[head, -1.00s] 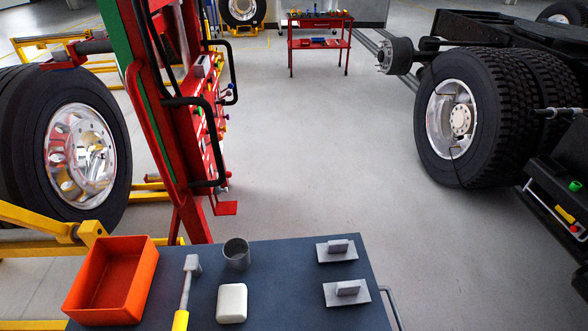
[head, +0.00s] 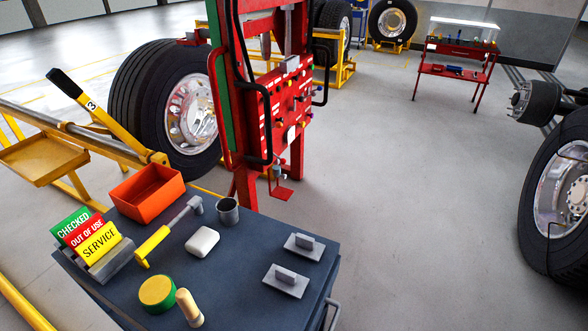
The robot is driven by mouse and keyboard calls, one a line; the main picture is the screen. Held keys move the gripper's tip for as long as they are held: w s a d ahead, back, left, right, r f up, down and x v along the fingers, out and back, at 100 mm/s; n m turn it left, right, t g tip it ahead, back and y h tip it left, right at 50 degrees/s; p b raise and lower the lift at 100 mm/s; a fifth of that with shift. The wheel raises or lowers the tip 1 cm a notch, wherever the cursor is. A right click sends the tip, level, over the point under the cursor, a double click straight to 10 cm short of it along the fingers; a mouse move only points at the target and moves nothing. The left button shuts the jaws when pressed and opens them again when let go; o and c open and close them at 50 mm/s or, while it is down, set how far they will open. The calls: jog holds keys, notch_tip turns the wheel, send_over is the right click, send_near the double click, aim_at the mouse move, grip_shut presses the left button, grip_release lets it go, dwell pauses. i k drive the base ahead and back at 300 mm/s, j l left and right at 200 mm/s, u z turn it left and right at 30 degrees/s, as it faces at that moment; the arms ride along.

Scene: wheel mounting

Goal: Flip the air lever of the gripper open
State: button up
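A red upright machine (head: 241,85) stands behind the cart, with a green strip and black hoses or handles on it. Its red panel (head: 284,112) faces right and carries several small coloured knobs and levers. They are too small to tell which is the air lever or how it is set. A yellow lever (head: 97,118) with a black grip, marked 3, slants up at the left by a yellow frame. A large wheel (head: 140,98) with a silver rim stands just left of the red machine. My gripper is not in view.
A dark blue cart top (head: 235,262) fills the front, holding an orange bin (head: 146,192), a hammer, a grey cup, a white block, signs and metal pieces. A truck wheel (head: 570,195) is at the right edge. A red workbench (head: 456,68) stands behind. Grey floor between is clear.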

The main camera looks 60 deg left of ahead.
aim_at(282, 160)
jog(key=i+l+u, duration=0.1)
jog(key=i+l, duration=0.15)
jog(key=i, duration=0.25)
jog(key=i+l+u, duration=0.1)
jog(key=i+l, duration=0.15)
jog(key=i, duration=0.2)
jog(key=i+u, duration=0.35)
jog(key=u, duration=0.15)
jog(key=i+l+u, duration=0.2)
jog(key=u, duration=0.3)
jog(key=i+l+u, duration=0.3)
jog(key=u, duration=0.2)
jog(key=i+l+u, duration=0.2)
jog(key=u, duration=0.15)
jog(key=i+l+u, duration=0.25)
jog(key=u, duration=0.15)
jog(key=i+l+u, duration=0.2)
jog(key=u, duration=0.15)
jog(key=l, duration=0.1)
